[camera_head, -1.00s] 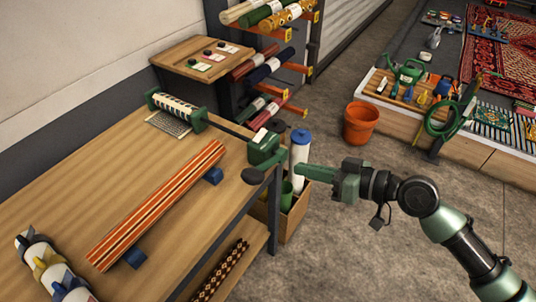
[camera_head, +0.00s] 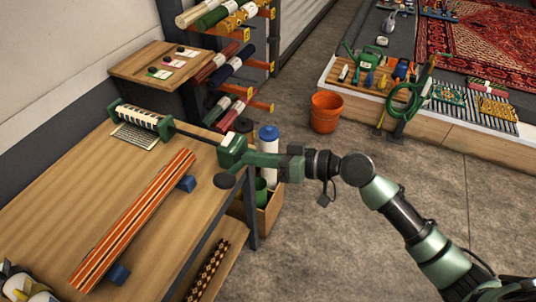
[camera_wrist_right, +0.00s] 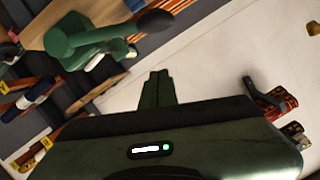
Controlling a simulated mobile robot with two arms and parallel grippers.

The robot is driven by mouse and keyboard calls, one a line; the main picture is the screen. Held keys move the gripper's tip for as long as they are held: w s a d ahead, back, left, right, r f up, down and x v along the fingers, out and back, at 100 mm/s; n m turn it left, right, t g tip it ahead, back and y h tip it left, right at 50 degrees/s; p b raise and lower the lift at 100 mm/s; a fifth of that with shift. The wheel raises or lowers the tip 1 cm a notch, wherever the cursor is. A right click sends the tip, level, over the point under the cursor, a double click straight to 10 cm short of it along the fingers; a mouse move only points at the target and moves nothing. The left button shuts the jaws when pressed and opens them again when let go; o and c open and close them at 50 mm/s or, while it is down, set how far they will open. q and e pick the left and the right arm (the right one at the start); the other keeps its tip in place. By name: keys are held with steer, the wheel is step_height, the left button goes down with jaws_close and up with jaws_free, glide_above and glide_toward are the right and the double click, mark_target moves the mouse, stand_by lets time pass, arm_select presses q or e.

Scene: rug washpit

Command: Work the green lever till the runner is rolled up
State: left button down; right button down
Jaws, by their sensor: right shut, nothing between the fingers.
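A green crank unit (camera_head: 232,150) sits at the right corner of the workbench, with a lever ending in a dark round knob (camera_head: 225,180). A dark shaft runs from it to a green-ended roller (camera_head: 140,116) carrying a pale, dark-patterned runner. A short flat length of the runner (camera_head: 134,136) lies in front of the roller. My right gripper (camera_head: 246,160) is shut and empty, its tips close to the crank unit; I cannot tell if they touch. In the right wrist view the shut fingers (camera_wrist_right: 157,88) point up, with the green lever (camera_wrist_right: 85,38) above left. My left gripper is out of view.
An orange-striped roll (camera_head: 135,218) lies on blue blocks on the workbench (camera_head: 60,190). A bin with a blue-capped white cylinder (camera_head: 269,150) stands behind my right gripper. A rack of rolls (camera_head: 230,60) is behind. An orange bucket (camera_head: 326,112) stands on open floor.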

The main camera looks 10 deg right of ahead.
mark_target(237, 171)
steer(key=a+f+p, duration=0.2)
steer(key=a+f, duration=0.2)
steer(key=shift+w+a+f, duration=0.3)
steer(key=shift+w+f, duration=0.05)
steer(key=shift+w, duration=0.05)
